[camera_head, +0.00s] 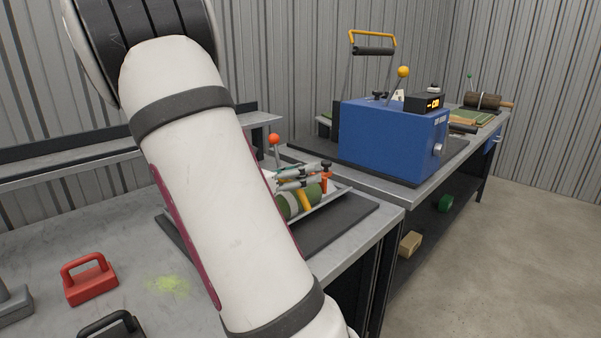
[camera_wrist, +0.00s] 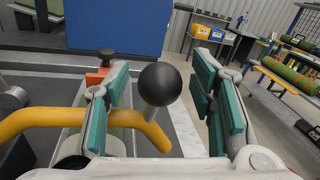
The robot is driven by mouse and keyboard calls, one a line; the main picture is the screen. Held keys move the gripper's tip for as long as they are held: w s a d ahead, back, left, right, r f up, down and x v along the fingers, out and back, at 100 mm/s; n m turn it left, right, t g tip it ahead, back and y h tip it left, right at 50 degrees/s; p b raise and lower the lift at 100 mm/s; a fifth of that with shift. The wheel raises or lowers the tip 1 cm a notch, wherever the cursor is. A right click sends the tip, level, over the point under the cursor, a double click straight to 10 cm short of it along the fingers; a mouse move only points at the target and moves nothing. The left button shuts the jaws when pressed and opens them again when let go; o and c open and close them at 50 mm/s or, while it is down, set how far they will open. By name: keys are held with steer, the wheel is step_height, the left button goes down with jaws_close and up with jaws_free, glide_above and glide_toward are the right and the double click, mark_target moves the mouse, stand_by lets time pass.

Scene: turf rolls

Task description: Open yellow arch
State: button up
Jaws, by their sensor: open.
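A yellow arch (camera_wrist: 45,117), a thick curved bar, crosses the lower left of the wrist view. It passes behind my left finger and bends down between the fingers; a short part shows in the head view (camera_head: 305,201) over a green roll (camera_head: 313,192). My gripper (camera_wrist: 162,82) is open, its teal-padded fingers spread. A black ball knob (camera_wrist: 160,83) on a pale stem shows between them. I cannot tell whether the left finger touches the arch. In the head view my arm hides much of the gripper and arch.
An orange block with a black knob (camera_head: 325,181) stands close by the gripper. A blue machine (camera_head: 390,140) with another yellow arched handle (camera_head: 372,38) stands behind. A red-handled block (camera_head: 90,280) sits at the front left. The floor at right is clear.

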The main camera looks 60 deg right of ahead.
jaws_close()
steer(key=shift+r, duration=0.1)
